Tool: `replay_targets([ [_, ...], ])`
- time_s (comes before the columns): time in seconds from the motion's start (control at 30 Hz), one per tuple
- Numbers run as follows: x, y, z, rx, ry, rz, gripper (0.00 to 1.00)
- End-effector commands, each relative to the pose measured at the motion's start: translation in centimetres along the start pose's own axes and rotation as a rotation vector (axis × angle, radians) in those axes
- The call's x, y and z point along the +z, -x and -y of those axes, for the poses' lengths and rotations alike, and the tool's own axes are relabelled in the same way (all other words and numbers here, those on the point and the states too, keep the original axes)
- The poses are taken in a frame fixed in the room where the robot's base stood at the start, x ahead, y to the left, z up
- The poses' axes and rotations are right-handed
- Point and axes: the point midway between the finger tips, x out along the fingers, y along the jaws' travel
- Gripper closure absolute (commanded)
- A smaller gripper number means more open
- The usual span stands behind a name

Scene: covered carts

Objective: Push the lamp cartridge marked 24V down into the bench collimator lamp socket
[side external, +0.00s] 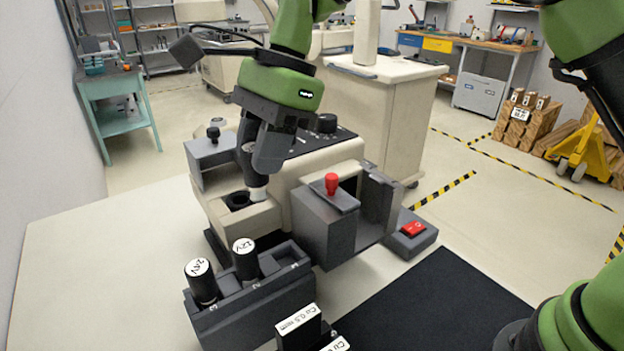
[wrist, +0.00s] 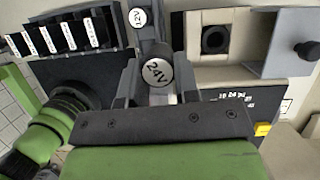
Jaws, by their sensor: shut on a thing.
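My gripper (side external: 264,152) is shut on a dark cartridge, whose pale lower end (side external: 259,194) shows beneath the fingers in the side view. In the wrist view its white cap marked 24V (wrist: 157,72) sits between my fingers (wrist: 157,88).
A grey rack (side external: 250,305) in front holds a 12V cartridge (side external: 245,261) and another cartridge whose label looks like 24V (side external: 202,283). Its slot 1 looks empty. A grey box with a red knob (side external: 331,183) stands right of the socket. A black mat (side external: 430,305) lies clear at right.

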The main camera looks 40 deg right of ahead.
Motion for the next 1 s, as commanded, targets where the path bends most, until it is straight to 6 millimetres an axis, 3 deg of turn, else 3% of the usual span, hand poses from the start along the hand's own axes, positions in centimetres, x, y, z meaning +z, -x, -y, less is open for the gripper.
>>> replay_targets([
  [0.2,0.4,0.7,4.0,-0.177,-0.415,0.000,0.98],
  [0.5,0.2,1.4,7.1,-0.341,-0.814,-0.004,0.98],
  [1.0,0.1,1.6,7.6,-0.375,-0.907,-0.003,0.98],
])
